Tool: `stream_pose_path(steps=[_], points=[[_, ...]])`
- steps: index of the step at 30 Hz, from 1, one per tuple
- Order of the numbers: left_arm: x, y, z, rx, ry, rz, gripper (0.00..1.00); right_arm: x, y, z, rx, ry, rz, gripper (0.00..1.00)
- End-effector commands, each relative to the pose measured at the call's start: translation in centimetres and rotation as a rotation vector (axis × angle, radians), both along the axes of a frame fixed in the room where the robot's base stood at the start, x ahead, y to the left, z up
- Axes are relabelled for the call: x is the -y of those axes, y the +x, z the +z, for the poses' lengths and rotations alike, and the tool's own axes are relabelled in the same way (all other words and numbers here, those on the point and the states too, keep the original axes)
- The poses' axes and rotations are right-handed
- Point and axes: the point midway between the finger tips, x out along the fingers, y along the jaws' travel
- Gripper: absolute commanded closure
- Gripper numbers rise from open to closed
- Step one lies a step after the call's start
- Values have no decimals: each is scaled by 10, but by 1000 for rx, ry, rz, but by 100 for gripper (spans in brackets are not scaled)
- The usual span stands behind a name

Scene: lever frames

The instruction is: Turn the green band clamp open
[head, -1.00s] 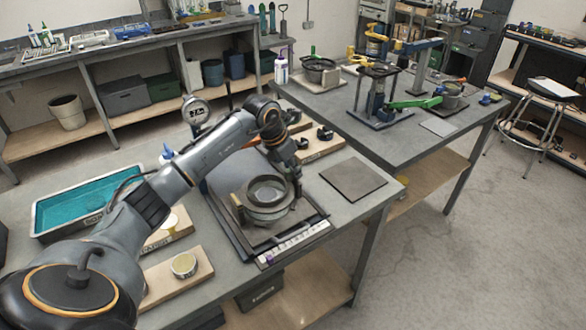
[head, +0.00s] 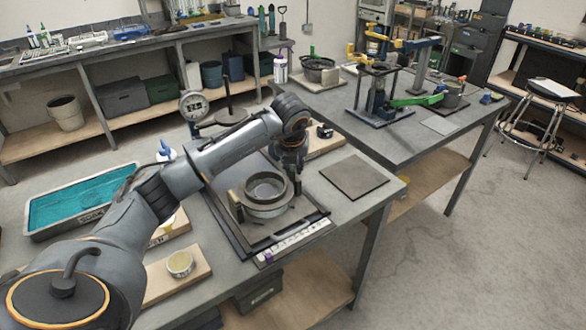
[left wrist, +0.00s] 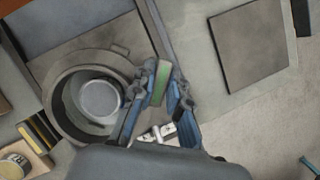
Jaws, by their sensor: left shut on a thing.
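A round grey metal vessel (head: 265,207) with an open top stands in a dark frame on the near table. It also shows in the left wrist view (left wrist: 62,118), with a light round disc inside it. The green handle of the band clamp (left wrist: 160,85) stands beside the vessel's rim in the left wrist view. My left gripper (left wrist: 166,84) has its two blue-grey fingers shut on this green handle, at the vessel's right side. In the head view my left gripper (head: 292,172) is at the vessel's back right, where the handle is hidden. My right gripper is not in view.
A flat dark plate (head: 354,176) lies right of the frame. A blue tray (head: 82,196) and a board with a tin (head: 180,264) lie to the left. A dial gauge (head: 194,105) stands behind my arm. The far table (head: 440,125) holds fixtures, including another green lever (head: 416,101).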

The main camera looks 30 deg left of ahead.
Motion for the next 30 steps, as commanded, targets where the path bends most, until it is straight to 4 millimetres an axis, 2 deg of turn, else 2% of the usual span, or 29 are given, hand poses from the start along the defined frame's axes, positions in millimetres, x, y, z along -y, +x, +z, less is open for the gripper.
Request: stream_pose_path(steps=[15,24,30], points=[[2,3,1,4,-2,464,100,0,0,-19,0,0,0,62],[2,3,1,3,-2,631,100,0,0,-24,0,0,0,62],[2,3,1,4,-3,681,100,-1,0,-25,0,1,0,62]])
